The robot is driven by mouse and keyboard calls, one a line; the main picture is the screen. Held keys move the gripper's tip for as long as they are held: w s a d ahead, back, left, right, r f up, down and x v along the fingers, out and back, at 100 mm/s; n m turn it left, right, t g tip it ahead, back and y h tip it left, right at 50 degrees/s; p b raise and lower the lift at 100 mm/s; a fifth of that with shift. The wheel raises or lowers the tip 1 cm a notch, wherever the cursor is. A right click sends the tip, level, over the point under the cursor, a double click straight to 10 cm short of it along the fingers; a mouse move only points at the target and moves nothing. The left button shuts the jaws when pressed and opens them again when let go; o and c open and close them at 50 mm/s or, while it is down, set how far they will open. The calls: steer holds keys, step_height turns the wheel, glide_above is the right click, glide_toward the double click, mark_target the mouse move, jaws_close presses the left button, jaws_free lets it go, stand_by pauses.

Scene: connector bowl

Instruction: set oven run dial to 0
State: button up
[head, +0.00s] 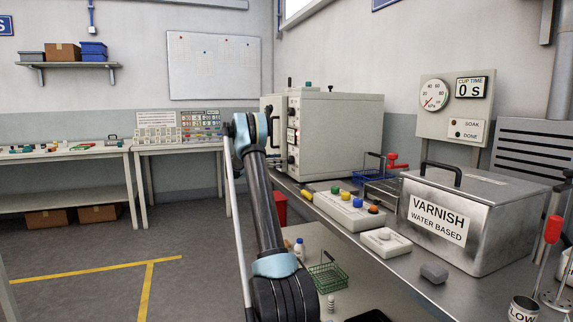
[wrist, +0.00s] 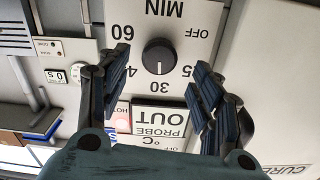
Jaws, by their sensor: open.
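The oven run dial (wrist: 160,56) is a round black knob on a white panel, seen upside down in the wrist view. Its scale reads OFF, 15, 30, 45, 60 with MIN, and its white mark appears to point at 30. My gripper (wrist: 161,62) is open, with one finger on each side of the dial in the picture; I see no contact. The oven (head: 335,130) is the pale cabinet at the back of the bench in the head view. My gripper is not clearly visible there, and my arm rises left of the bench.
A PROBE OUT display (wrist: 160,122) sits beside the dial. Open floor lies left of my arm.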

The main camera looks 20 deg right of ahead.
mark_target(288, 160)
steer(key=shift+w+d, duration=0.1)
steer(key=shift+d, duration=2.45)
steer(key=shift+c, duration=0.3)
steer(key=c, duration=1)
